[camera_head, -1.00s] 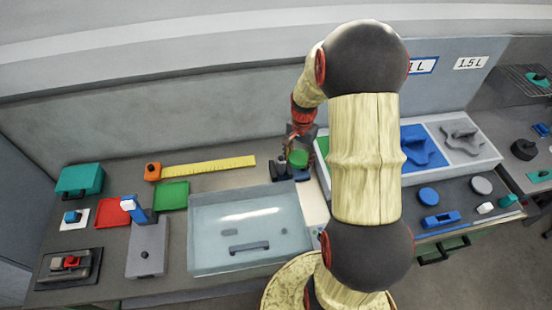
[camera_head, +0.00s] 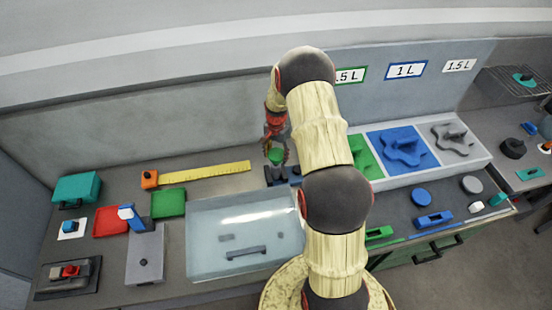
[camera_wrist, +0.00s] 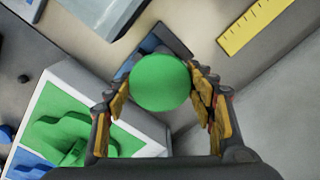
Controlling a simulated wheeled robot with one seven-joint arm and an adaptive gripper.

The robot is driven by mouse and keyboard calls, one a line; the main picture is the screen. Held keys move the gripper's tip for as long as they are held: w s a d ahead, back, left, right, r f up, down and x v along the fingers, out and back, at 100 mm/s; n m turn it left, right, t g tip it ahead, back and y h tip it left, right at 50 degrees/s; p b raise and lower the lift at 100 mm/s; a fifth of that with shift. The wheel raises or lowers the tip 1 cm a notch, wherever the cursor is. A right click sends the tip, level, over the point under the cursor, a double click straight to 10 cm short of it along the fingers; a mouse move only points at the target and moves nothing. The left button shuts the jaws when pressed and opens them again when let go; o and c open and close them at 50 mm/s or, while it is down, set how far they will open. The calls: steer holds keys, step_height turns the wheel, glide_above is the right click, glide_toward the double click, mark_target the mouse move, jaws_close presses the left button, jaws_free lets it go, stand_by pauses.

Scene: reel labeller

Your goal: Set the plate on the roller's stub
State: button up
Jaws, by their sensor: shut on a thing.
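The plate is a round green disc (camera_head: 276,156). It also shows in the wrist view (camera_wrist: 160,82), between the fingers. My gripper (camera_head: 275,143) is shut on it, with the fingers (camera_wrist: 160,92) at its two sides. In the head view the disc is over a small dark device with blue parts (camera_head: 279,177) near the back wall, which I take to be the roller. In the wrist view the device's base (camera_wrist: 178,42) shows past the disc. The stub is hidden, and I cannot tell whether the disc touches it.
A clear bin (camera_head: 195,245) stands in front of the device. A white tray (camera_head: 484,148) with green, blue and grey shapes stands at its right. A yellow ruler (camera_head: 205,172) lies at its left. The wall is close behind.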

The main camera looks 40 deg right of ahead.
mark_target(276, 155)
steer(key=shift+w+f, duration=0.2)
steer(key=shift+f, duration=0.1)
step_height(276, 155, down, 3)
steer(key=shift+r+p, duration=0.1)
steer(key=shift+p, duration=0.5)
steer(key=shift+f+b, duration=0.6)
steer(key=shift+f, duration=0.1)
steer(key=o, duration=1.2)
